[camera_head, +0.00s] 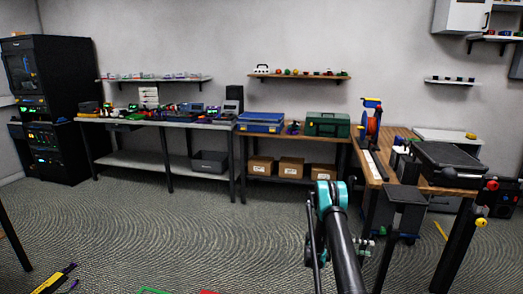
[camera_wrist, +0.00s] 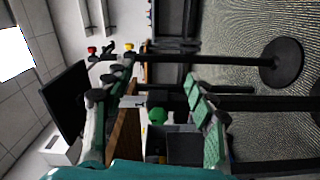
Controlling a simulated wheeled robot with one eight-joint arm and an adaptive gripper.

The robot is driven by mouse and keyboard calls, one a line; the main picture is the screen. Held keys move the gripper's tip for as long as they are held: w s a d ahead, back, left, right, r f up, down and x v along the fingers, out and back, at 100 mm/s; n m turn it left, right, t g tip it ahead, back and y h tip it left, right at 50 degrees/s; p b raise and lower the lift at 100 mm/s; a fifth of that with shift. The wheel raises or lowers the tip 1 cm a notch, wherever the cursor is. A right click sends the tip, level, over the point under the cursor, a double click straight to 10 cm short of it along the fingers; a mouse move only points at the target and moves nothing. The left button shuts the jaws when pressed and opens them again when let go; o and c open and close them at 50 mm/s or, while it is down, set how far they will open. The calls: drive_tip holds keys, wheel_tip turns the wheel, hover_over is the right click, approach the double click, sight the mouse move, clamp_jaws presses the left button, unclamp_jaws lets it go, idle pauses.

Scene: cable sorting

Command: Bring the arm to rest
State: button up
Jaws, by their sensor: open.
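My gripper (camera_wrist: 162,70) shows in the wrist view with its two fingers spread wide apart and nothing between their pads. In the head view my arm, with a teal joint and a dark link, rises from the bottom right of centre, in front of the workbench (camera_head: 395,150). I cannot make out the fingers clearly in the head view. The wrist view is turned on its side. Behind the fingers it shows a wooden tabletop edge (camera_wrist: 124,142) and a green object (camera_wrist: 157,115), both partly hidden.
A black case (camera_head: 450,160) lies on the workbench to the right of my arm, and a dark stool (camera_head: 407,196) stands close to my arm. A long table (camera_head: 145,122) with devices and a table with a blue toolbox (camera_head: 262,122) line the wall. The carpet (camera_head: 190,235) at left is mostly clear.

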wheel_tip(320, 180, up, 11)
drive_tip(key=a+n+t+y, duration=0.2)
drive_tip(key=a+t+y, duration=0.1)
drive_tip(key=y, duration=0.1)
drive_tip(key=s+a+r+n+t+y, duration=0.2)
drive_tip(key=s+a+r+y, duration=0.2)
drive_tip(key=s+a+r, duration=0.35)
drive_tip(key=s+a+t+y, duration=0.1)
drive_tip(key=s+a+y, duration=0.3)
drive_tip(key=s+a, duration=0.5)
drive_tip(key=s+a+r+t+y, duration=0.1)
drive_tip(key=s+a+t+y, duration=0.1)
drive_tip(key=s+a+y, duration=0.3)
drive_tip(key=s+a, duration=0.4)
drive_tip(key=s, duration=0.6)
drive_tip(key=shift+s+a+r+n+t, duration=0.15)
drive_tip(key=shift+s+a+n+t, duration=0.15)
drive_tip(key=shift+n, duration=0.1)
